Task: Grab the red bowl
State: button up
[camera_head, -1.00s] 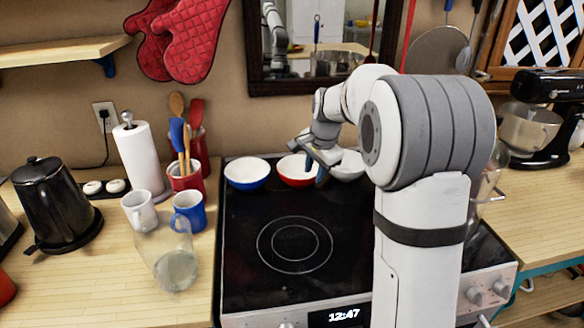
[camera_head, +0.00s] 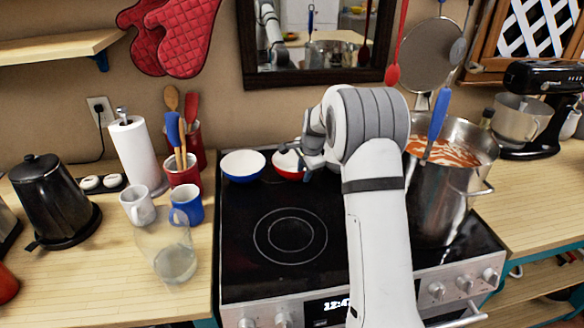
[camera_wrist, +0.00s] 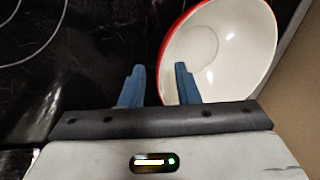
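The red bowl (camera_head: 288,174), white inside with a red outside, stands at the back of the black stovetop, partly covered by my arm. In the wrist view the bowl (camera_wrist: 222,45) shows its red rim and white inside at the upper right. My gripper (camera_head: 306,174) is at the bowl's right side in the head view. In the wrist view my gripper (camera_wrist: 158,82) has its two blue fingers apart with nothing held. The left finger is outside the rim and the right finger overlaps the bowl's inside. I cannot tell whether either touches it.
A blue bowl (camera_head: 242,166) stands just left of the red one. A large steel pot (camera_head: 436,205) with red-orange food and a blue-handled utensil is on the stove's right. Utensil holders, mugs and a glass jug (camera_head: 172,258) are on the left counter. The front-left stovetop is clear.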

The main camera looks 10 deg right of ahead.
grip_shut()
dwell(0.3)
dwell(0.4)
